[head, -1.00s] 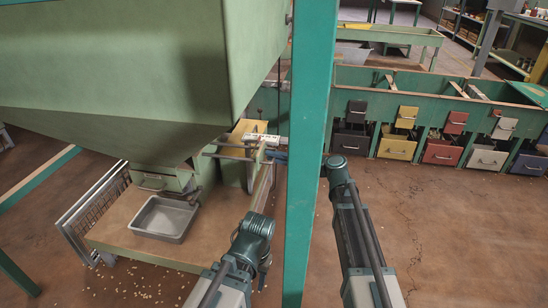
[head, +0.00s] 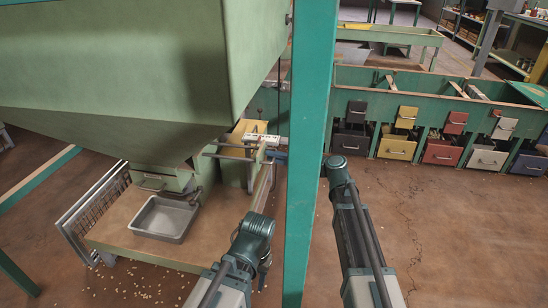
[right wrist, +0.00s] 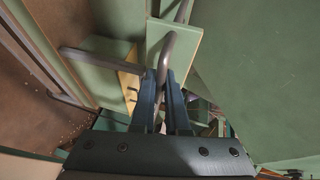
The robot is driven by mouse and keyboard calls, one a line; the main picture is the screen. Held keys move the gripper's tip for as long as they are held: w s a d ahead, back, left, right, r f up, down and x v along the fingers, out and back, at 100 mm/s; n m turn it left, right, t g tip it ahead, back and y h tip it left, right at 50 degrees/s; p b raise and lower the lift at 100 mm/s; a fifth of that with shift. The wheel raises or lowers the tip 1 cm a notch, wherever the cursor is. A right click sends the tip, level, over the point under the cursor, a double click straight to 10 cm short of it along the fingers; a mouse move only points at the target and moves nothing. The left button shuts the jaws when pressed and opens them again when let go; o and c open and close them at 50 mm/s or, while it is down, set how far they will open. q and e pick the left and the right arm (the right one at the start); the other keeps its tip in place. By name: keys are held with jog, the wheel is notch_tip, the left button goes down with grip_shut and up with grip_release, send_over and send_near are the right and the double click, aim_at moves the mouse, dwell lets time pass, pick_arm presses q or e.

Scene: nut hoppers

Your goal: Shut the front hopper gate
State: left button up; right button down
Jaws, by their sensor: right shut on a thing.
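The big green hopper (head: 120,70) fills the upper left of the head view. Below it, two metal rods (head: 232,157) run right to a light green plate beside a yellow part. In the right wrist view the pale green plate (right wrist: 188,44) carries a bent grey metal handle (right wrist: 166,50). My right gripper (head: 273,154) reaches in from behind the green post. In the right wrist view its fingers (right wrist: 165,78) are closed around the handle. How far the gate is open I cannot tell. My left arm shows at bottom centre; its gripper is not visible.
A green post (head: 308,150) stands in front of my right arm and hides part of it. A metal tray (head: 160,220) sits on a tan platform (head: 112,238) under the hopper's spout. Coloured bins line the back right. The floor at right is clear.

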aim_at(262, 156)
jog(key=shift+a, duration=0.15)
dwell(0.3)
jog(key=a, duration=0.2)
jog(key=w+a, duration=0.1)
jog(key=a, duration=0.2)
jog(key=c, duration=0.9)
grip_release()
jog(key=shift+a, duration=0.1)
jog(key=p+v, duration=0.2)
jog(key=v, duration=1.2)
jog(key=shift+f+p, duration=0.1)
jog(key=shift+p, duration=0.25)
